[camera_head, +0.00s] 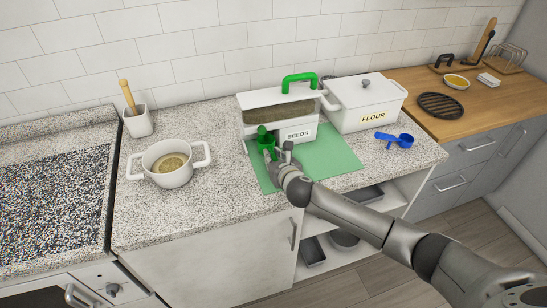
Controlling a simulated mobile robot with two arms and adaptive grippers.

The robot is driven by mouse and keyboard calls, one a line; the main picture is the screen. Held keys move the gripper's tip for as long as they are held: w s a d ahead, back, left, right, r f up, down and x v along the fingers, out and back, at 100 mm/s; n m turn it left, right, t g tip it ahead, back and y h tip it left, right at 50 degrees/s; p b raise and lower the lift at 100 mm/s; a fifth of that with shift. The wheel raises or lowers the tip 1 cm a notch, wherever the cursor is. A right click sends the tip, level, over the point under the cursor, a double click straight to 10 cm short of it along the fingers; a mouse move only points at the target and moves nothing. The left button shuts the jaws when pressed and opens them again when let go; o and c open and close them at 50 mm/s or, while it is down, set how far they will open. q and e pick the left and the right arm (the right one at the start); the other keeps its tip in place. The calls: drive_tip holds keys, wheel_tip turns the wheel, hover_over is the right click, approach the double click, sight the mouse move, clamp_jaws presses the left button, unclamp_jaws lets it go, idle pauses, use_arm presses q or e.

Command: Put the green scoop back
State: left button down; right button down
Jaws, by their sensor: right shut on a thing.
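The green scoop (264,135) is at the front left of the white SEEDS container (295,133). My right gripper (277,153) is shut on the scoop, over the green mat (330,158). The fingers hide part of the scoop, and I cannot tell whether it touches the container or the mat. The SEEDS container has a green handle (299,78) on top and a brown filling behind its front. My left gripper is not in view.
A white FLOUR container (365,100) stands to the right, with a blue scoop (394,140) in front. A white pot (170,177) with brown contents stands to the left, near a utensil holder (139,122). The counter between pot and mat is clear.

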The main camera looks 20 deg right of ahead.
drive_tip(key=shift+f, duration=0.2)
drive_tip(key=c, duration=1.3)
unclamp_jaws()
drive_tip(key=shift+c, duration=0.2)
drive_tip(key=shift+r, duration=0.1)
drive_tip(key=shift+r, duration=0.15)
drive_tip(key=v, duration=1.2)
drive_tip(key=shift+s+d+b, duration=0.1)
drive_tip(key=shift+b, duration=0.2)
